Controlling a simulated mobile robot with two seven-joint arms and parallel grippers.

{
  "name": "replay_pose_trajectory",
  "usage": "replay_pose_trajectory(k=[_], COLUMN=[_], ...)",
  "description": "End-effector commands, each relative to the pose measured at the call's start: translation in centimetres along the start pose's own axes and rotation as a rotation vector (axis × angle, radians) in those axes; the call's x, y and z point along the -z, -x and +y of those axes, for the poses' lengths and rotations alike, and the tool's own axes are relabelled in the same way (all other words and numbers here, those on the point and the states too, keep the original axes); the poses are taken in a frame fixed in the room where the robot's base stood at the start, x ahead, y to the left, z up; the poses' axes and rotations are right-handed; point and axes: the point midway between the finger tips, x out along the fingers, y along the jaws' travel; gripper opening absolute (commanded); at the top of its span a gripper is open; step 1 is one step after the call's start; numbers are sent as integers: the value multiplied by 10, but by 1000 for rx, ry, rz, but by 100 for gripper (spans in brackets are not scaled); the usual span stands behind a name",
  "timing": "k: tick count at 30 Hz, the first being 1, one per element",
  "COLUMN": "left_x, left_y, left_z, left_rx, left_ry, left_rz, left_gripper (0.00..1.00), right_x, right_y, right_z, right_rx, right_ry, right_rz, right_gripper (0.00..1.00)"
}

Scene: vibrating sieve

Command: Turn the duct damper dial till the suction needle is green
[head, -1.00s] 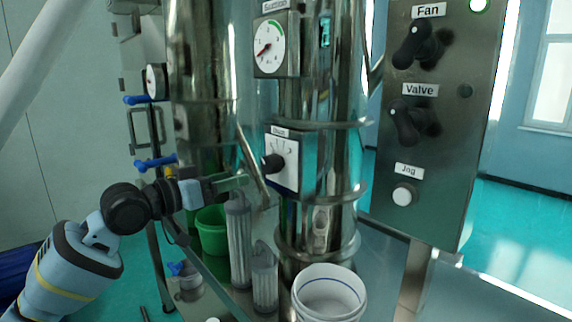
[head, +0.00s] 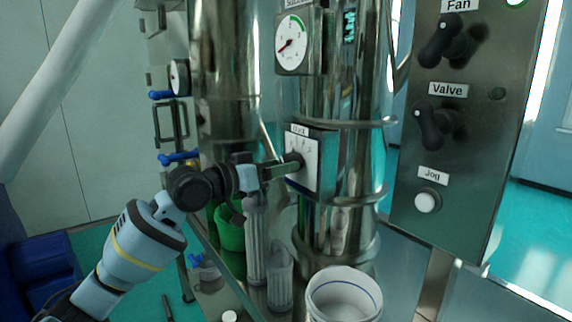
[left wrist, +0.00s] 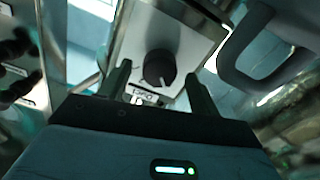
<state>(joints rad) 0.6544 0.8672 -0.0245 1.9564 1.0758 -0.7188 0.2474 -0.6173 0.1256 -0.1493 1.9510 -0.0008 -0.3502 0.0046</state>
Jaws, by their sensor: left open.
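The black duct damper dial (head: 294,160) sits on a white plate (head: 308,172) labelled "Duct", on a box on the metal column. My left gripper (head: 284,168) is at the dial, its fingers open. In the left wrist view the dial (left wrist: 159,66) lies between the two spread fingertips (left wrist: 158,78), with a gap visible on each side. A white mark on the dial points toward the label side of the plate. The suction gauge (head: 293,45) is above; its red needle points to the lower left, outside the green arc at the upper right. My right gripper is not in view.
A panel (head: 466,150) at the right carries the Fan knob (head: 448,42), the Valve knob (head: 435,125) and the white Jog button (head: 426,202).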

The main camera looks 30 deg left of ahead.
Motion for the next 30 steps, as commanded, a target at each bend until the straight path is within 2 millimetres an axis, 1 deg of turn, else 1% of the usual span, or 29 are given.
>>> replay_pose_trajectory(k=[1, 3, 7, 12, 17, 18, 28, 30], left_x=[3, 2, 1, 0, 0, 0, 0, 0], left_y=[-6, -14, -24, -28, -28, -28, -28, -28], left_z=[1, 0, 0, 0, 0, 0, 0, 0], left_rx=[-1, -1, 0, 0, 0, 0, 0, 0], left_ry=[0, 3, 0, -1, -1, -1, 0, -1], left_rz=[5, 4, 2, 0, -1, -1, 0, 0], left_gripper=[63, 63, 63, 63, 63, 61, 18, 18], right_x=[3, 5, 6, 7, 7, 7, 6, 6], right_y=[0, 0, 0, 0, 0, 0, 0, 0], right_z=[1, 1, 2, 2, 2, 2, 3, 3], right_rx=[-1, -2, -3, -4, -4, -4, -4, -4], right_ry=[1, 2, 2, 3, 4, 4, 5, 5], right_rz=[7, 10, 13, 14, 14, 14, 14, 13], right_gripper=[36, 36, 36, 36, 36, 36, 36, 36])
